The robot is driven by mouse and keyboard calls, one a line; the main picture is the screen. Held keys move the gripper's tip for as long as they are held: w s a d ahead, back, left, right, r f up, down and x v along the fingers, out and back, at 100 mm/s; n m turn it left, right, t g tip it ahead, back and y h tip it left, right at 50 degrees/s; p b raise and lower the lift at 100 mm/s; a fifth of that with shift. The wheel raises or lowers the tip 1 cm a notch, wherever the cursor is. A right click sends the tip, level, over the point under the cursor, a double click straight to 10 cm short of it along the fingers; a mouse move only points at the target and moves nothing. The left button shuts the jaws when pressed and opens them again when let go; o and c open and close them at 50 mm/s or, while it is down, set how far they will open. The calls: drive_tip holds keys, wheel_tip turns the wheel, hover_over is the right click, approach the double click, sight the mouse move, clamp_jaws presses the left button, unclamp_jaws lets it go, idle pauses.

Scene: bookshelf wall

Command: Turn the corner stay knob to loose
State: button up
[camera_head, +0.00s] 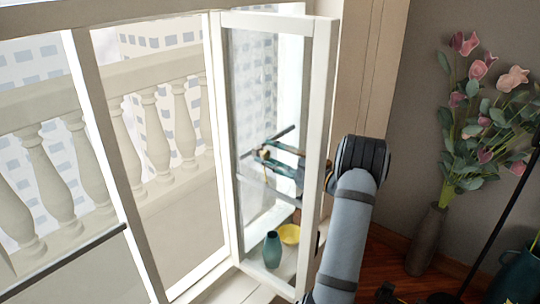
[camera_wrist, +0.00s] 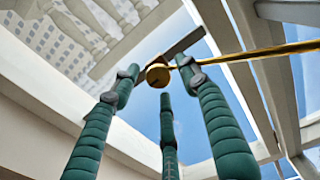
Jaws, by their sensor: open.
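The yellow round knob (camera_wrist: 157,75) has a small dark mark on its face. A thin yellow rod (camera_wrist: 255,53) runs from it to the right, and a grey flat bar (camera_wrist: 186,42) lies behind it. The green fingers of my gripper (camera_wrist: 160,80) stand spread around the knob in the wrist view; I see no clear grip on it. In the head view my gripper (camera_head: 276,160) shows through the glass of the open window sash (camera_head: 322,110), and the knob is too small there to make out clearly.
A teal vase (camera_head: 272,250) and a yellow bowl (camera_head: 289,234) stand on the sill below. A tall vase (camera_head: 426,240) with pink flowers is at right. A balustrade (camera_head: 150,130) is outside.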

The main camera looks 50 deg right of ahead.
drive_tip(key=shift+c, duration=1.3)
drive_tip(key=shift+w, duration=0.1)
drive_tip(key=c, duration=0.9)
